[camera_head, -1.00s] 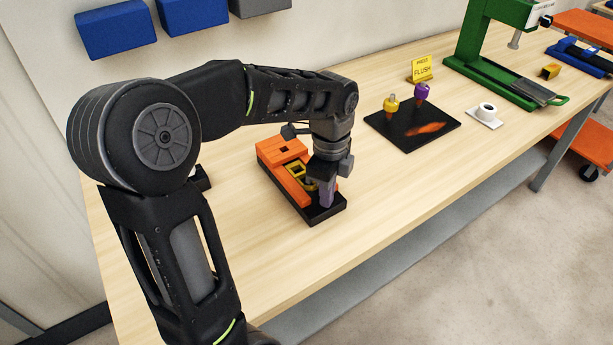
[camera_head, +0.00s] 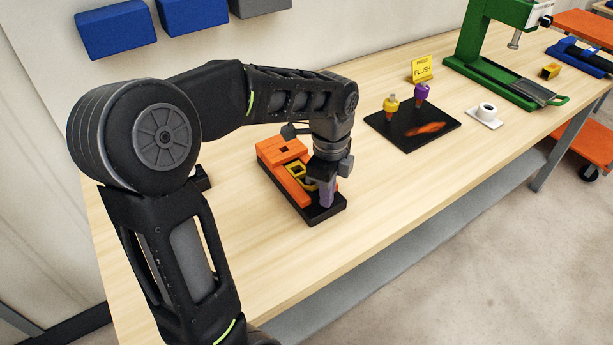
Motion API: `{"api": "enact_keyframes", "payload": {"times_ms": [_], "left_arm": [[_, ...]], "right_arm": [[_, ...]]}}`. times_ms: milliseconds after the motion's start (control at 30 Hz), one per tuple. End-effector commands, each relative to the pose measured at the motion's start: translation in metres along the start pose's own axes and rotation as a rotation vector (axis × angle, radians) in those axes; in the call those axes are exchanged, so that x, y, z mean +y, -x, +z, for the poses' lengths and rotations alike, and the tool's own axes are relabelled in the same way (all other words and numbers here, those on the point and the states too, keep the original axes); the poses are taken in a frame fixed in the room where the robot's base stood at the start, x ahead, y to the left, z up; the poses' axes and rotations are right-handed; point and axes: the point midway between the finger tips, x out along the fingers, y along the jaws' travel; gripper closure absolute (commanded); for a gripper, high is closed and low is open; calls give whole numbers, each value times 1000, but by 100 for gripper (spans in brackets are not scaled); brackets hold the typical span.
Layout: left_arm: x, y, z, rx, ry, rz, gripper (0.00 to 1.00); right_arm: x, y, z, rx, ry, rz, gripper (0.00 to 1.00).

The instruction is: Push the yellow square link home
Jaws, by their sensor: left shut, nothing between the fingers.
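The yellow square link (camera_head: 296,170) sits in the orange and black fixture (camera_head: 284,151) on the table, beside the orange rail. It is partly hidden by my left gripper. My left gripper (camera_head: 326,197) points down over the front right part of the fixture, just right of the yellow link. Its fingers are shut, with nothing seen between them. A purple-grey upright piece (camera_head: 327,190) shows at the fingertips; I cannot tell whether it belongs to the fixture. Whether the gripper touches the link is hidden. My right gripper is not in view.
A black mat (camera_head: 394,132) holds a yellow-topped tool (camera_head: 391,104) and a purple-topped one (camera_head: 422,92). Behind it stands a yellow "press flush" sign (camera_head: 421,70). A white cup-like piece (camera_head: 486,111) and a green press (camera_head: 480,62) stand further right. The table front is clear.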

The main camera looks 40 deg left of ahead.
Motion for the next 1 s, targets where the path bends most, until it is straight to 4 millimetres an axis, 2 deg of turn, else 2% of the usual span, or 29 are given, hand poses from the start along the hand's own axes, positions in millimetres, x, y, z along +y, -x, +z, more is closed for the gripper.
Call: {"api": "enact_keyframes", "payload": {"times_ms": [533, 1000], "left_arm": [[-1, 0, 1, 0, 1, 0, 100], [-8, 0, 13, 0, 1, 0, 100]], "right_arm": [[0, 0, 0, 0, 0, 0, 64], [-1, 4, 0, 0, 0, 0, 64]]}}
